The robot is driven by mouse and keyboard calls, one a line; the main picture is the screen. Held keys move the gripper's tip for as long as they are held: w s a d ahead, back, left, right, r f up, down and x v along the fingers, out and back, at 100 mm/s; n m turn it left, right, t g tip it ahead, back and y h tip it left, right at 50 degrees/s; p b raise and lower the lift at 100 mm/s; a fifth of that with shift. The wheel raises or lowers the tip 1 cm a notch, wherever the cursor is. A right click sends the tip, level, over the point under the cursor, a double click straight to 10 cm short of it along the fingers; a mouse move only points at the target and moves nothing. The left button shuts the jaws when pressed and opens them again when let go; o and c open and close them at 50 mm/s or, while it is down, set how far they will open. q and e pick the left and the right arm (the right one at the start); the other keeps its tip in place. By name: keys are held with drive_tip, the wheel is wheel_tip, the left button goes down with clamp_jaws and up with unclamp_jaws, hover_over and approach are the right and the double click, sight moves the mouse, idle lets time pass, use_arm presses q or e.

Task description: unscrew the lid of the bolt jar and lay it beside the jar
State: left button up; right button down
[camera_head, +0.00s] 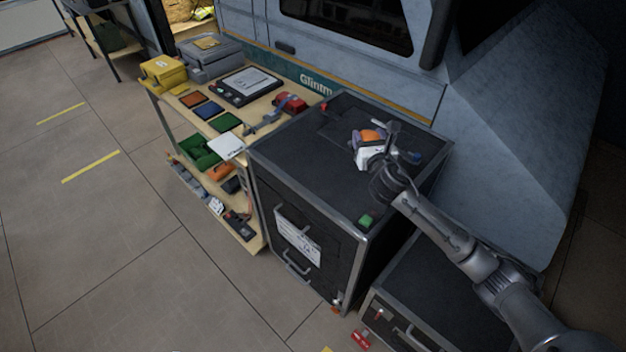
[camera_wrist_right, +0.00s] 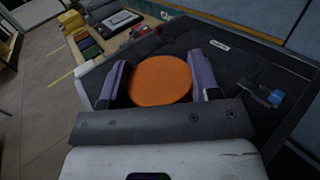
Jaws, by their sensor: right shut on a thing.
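My right gripper (camera_head: 370,138) is above the dark flight case top. In the right wrist view its two purple-padded fingers (camera_wrist_right: 160,82) are shut on an orange round lid (camera_wrist_right: 161,79), one finger on each side. The lid also shows as an orange patch in the head view (camera_head: 373,135). The jar's body is hidden behind the lid and the gripper, so I cannot tell whether the lid is still on it. My left gripper is not in view.
The case top (camera_head: 310,125) has bare room to the left of my gripper. A green block (camera_head: 366,220) lies near its front corner and a blue item (camera_head: 414,157) near its right edge. A wooden bench (camera_head: 265,100) with boxes and tools adjoins on the left. The van stands behind.

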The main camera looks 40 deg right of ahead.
drive_tip(key=shift+w+d+f+h+b, duration=0.2)
drive_tip(key=shift+w+f, duration=0.1)
drive_tip(key=shift+w, duration=0.15)
drive_tip(key=shift+w+d+f+h+b, duration=0.1)
drive_tip(key=shift+w+f+b, duration=0.05)
drive_tip(key=shift+w+f, duration=0.2)
drive_tip(key=shift+w+a+f+b, duration=0.9)
drive_tip(key=shift+w+f, duration=0.4)
drive_tip(key=shift+f, duration=0.3)
drive_tip(key=shift+w+a+f+b, duration=0.65)
drive_tip(key=shift+w+a+f, duration=0.4)
drive_tip(key=shift+w+f, duration=0.4)
drive_tip(key=shift+w+a+f+b, duration=0.9)
drive_tip(key=shift+w+f, duration=0.25)
drive_tip(key=shift+f, duration=0.6)
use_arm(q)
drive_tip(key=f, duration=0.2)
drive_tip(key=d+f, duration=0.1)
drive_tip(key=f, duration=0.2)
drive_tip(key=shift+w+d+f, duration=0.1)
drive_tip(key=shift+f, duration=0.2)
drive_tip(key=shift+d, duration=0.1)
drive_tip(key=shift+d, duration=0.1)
use_arm(e)
drive_tip(key=shift+c, duration=2.1)
unclamp_jaws()
drive_tip(key=shift+f, duration=0.1)
drive_tip(key=shift+o, duration=0.5)
